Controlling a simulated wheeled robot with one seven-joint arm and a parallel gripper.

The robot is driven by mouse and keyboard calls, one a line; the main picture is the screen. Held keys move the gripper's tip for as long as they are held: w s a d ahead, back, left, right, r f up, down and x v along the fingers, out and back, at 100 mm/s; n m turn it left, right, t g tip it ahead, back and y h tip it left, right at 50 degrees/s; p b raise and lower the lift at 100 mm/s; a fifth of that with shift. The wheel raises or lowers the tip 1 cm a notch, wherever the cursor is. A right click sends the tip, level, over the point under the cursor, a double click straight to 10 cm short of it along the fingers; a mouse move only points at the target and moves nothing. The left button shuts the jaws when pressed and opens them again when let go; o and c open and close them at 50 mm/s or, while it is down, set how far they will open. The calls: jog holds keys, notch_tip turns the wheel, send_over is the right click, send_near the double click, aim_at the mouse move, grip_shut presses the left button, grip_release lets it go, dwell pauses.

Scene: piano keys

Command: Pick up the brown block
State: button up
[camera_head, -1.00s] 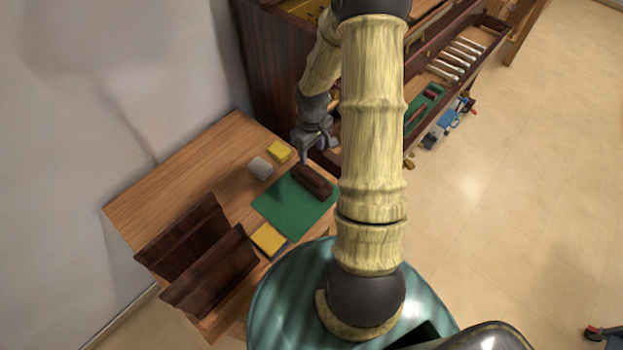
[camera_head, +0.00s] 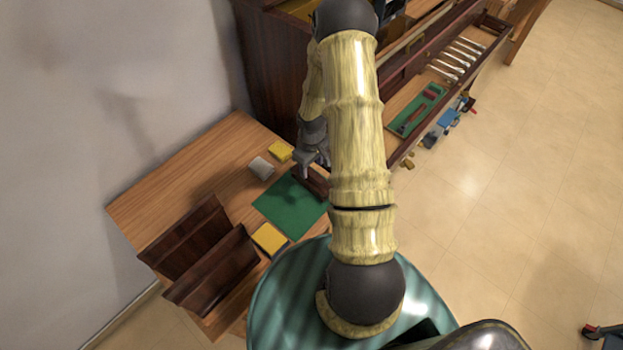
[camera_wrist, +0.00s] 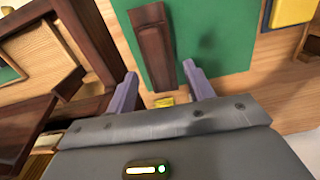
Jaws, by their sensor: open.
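The brown block (camera_wrist: 153,48) is a long dark wooden piece lying on the green mat (camera_wrist: 215,35) in the wrist view. In the head view only part of the block (camera_head: 316,184) shows, on the right side of the mat (camera_head: 287,208), with my gripper and arm hiding the rest. My gripper (camera_wrist: 160,83) is open and empty in the wrist view. Its two fingers point toward the near end of the block, which appears between their lines. In the head view my gripper (camera_head: 305,166) is just above the block's far end.
Yellow sponge-like blocks (camera_head: 280,151) (camera_head: 269,239) and a grey block (camera_head: 261,168) sit around the mat. Dark wooden racks (camera_head: 210,260) fill the table's front left. The piano case (camera_head: 270,75) and an open drawer (camera_head: 415,115) stand close behind and right.

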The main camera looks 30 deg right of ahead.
aim_at(312, 172)
jog(key=shift+w+d+f+p, duration=0.15)
jog(key=shift+f+p, duration=0.2)
jog(key=shift+f, duration=0.75)
jog(key=shift+w+f+p, duration=0.1)
jog(key=shift+f+p, duration=0.2)
jog(key=shift+f, duration=0.75)
grip_shut()
